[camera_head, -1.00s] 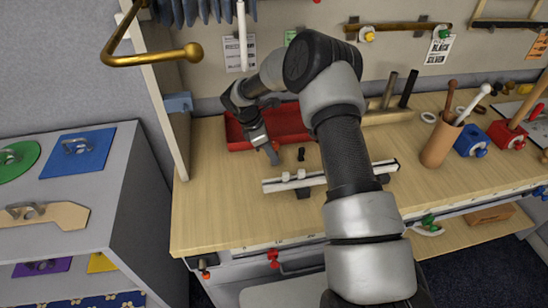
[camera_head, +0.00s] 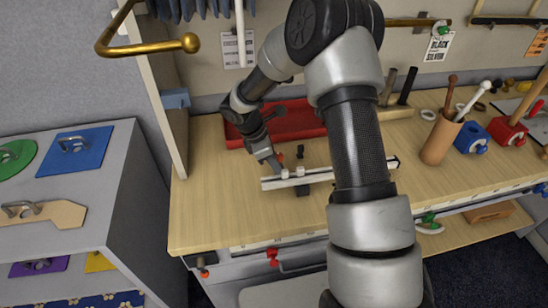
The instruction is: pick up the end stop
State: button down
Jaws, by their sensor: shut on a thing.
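A long pale rail (camera_head: 328,176) lies across the wooden table, with two small whitish blocks along its left half. My gripper (camera_head: 278,169) points down at the back edge of the rail, left of its middle. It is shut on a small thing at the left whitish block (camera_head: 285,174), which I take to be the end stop. The fingers are tiny here and partly cover it. The other whitish block (camera_head: 300,172) sits just to the right. My forearm hides part of the rail's right half.
A red tray (camera_head: 295,122) lies behind the rail. A small dark piece (camera_head: 300,152) stands between them. A brown cup of sticks (camera_head: 440,142) and a blue block (camera_head: 472,138) are at the right. The table's front left is clear.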

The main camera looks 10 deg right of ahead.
notch_tip(320, 180, up, 13)
jog(key=shift+w+r, duration=0.15)
dwell(0.4)
jog(key=shift+f+b, duration=4.2)
jog(key=shift+f, duration=3.3)
jog(key=c, duration=1.5)
grip_release()
jog(key=shift+f, duration=0.15)
